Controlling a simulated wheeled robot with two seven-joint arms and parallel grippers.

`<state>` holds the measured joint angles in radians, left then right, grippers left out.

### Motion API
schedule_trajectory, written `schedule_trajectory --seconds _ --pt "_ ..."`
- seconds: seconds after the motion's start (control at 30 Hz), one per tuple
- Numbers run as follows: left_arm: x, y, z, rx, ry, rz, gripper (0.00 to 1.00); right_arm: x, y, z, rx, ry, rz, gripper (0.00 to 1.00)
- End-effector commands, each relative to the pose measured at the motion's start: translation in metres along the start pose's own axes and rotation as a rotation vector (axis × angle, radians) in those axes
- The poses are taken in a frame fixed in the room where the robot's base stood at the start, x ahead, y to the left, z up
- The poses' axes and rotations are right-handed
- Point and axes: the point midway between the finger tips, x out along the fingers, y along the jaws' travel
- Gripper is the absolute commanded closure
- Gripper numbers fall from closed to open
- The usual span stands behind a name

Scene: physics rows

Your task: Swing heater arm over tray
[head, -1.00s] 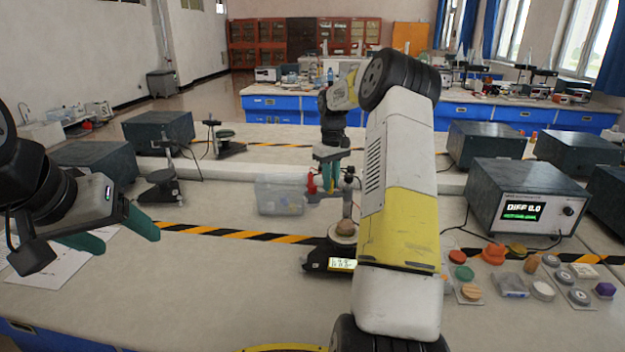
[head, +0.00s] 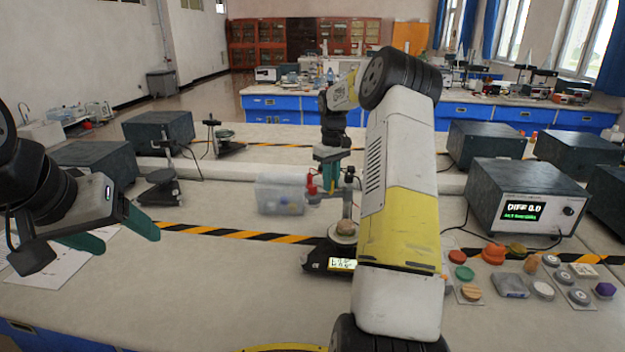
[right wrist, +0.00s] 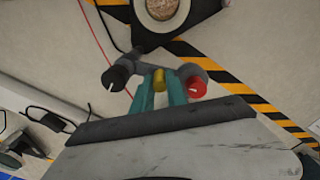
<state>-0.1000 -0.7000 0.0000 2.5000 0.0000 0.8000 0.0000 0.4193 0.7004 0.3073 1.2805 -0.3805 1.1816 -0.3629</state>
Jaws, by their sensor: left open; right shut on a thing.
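The heater arm is a short grey bar with a red end (head: 312,184), a yellow knob (right wrist: 159,77) and a black knob (right wrist: 115,77). In the head view it sits by an upright post, beyond the dark tray (head: 316,257) in the picture. The tray holds a round tan piece (head: 345,228) and has a lit display (head: 342,264). My right gripper (head: 330,172) points down, its teal fingers shut on the heater arm; they also show in the right wrist view (right wrist: 158,92). My left gripper (head: 125,232) is open and empty at the left.
A clear plastic box (head: 280,194) stands just left of the heater arm. A grey meter (head: 526,200) reads DIFF 0.0 at the right. Several discs and small blocks (head: 510,284) lie in front of it. The bench front at centre left is clear.

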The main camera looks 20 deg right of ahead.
Motion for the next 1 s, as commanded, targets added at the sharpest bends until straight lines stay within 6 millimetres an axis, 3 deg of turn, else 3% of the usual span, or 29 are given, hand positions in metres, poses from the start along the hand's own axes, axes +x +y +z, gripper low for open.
schedule_trajectory --seconds 1.0 --pt "0.000 0.000 0.000 0.000 0.000 0.000 0.30 0.000 -0.005 0.027 -0.478 -0.002 0.001 1.00"
